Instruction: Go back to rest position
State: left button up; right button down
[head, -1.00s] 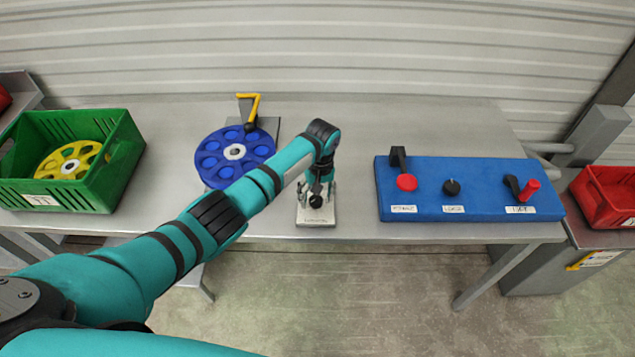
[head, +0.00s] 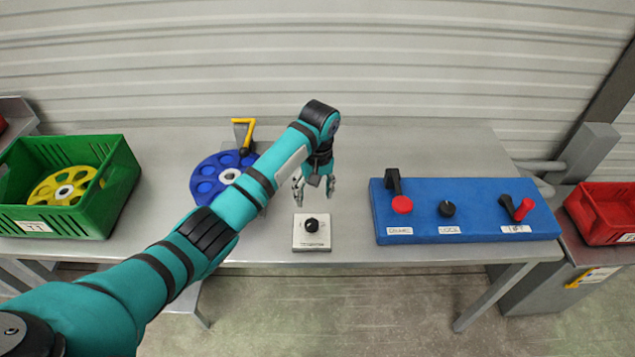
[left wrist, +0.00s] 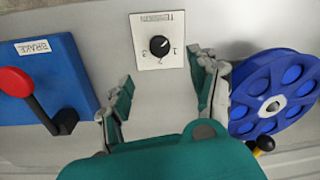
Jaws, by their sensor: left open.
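My left gripper (head: 314,190) is open and empty. It hangs above the table, just behind a small white plate with a black knob (head: 311,225). In the left wrist view the same knob (left wrist: 159,45) shows ahead, between and beyond the two spread fingers (left wrist: 160,95), and nothing touches it. Numbers 1, 2 and 3 are printed around it. My left arm reaches in from the lower left and covers part of the blue wheel (head: 207,181). My right gripper is not in view.
A green crate (head: 110,205) with a yellow wheel (head: 45,190) stands at the left. A yellow-handled lever (head: 243,130) is behind the blue wheel. A blue panel (head: 470,220) with a brake lever, a knob and a red-handled lever lies right. A red bin (head: 600,228) is far right.

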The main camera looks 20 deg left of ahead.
pick_arm(q)
jog(key=s+d+f+m+t+h, duration=0.1)
jog(key=s+d+f+m, duration=0.1)
jog(key=s+f, duration=0.45)
jog(key=s+d+f+m+h, duration=0.1)
jog(key=s+f+m, duration=0.2)
jog(key=s, duration=0.6)
jog(key=s+a+r+m+t+y, duration=0.1)
jog(key=s+a+r, duration=0.25)
jog(key=s, duration=0.55)
jog(key=s+a+r+m+t, duration=0.2)
jog(key=s+a, duration=0.2)
jog(key=s, duration=0.5)
notch_tip(320, 180, down, 30)
jog(key=s+g+b, duration=0.2)
jog(key=b, duration=0.1)
jog(key=s+a+f+b, duration=0.2)
jog(key=s+f, duration=1.4)
jog(key=f, duration=0.1)
jog(key=shift+a+f+g, duration=0.15)
jog(key=shift+f+g, duration=0.15)
jog(key=shift+g, duration=0.1)
